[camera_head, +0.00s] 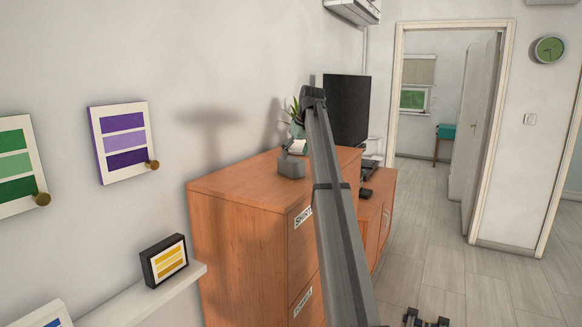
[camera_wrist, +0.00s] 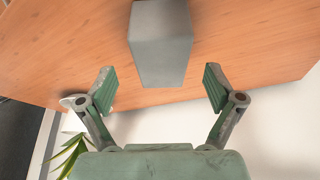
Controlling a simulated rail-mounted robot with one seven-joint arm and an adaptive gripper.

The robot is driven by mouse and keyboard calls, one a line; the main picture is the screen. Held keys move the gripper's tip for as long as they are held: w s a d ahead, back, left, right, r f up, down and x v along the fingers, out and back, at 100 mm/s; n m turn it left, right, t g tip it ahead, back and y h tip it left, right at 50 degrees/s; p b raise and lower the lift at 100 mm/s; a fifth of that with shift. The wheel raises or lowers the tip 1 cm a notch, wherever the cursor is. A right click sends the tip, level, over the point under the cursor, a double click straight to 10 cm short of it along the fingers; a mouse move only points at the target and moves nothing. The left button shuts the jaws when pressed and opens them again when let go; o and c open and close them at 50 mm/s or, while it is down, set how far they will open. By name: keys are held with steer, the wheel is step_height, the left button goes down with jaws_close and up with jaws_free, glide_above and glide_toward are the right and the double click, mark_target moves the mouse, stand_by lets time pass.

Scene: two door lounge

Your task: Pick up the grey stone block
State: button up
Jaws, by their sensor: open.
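The grey stone block (camera_wrist: 160,45) stands on the orange-brown wooden cabinet top. It is upper middle in the wrist view, in line with the gap between my fingers and apart from both. In the head view the block (camera_head: 291,168) sits near the middle of the cabinet top. My gripper (camera_wrist: 158,76) is open and empty, one finger toward each side of the block.
The wooden cabinet (camera_head: 240,235) stands against the left wall. Behind the block are a potted plant (camera_head: 297,108) and a dark screen (camera_head: 347,110). A white shelf (camera_head: 140,300) holds a small framed picture (camera_head: 164,260).

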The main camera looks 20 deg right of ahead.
mark_target(293, 160)
steer(key=shift+p+x, duration=0.7)
steer(key=shift+x, duration=2.1)
steer(key=c, duration=1.6)
jaws_close()
steer(key=shift+r, duration=0.1)
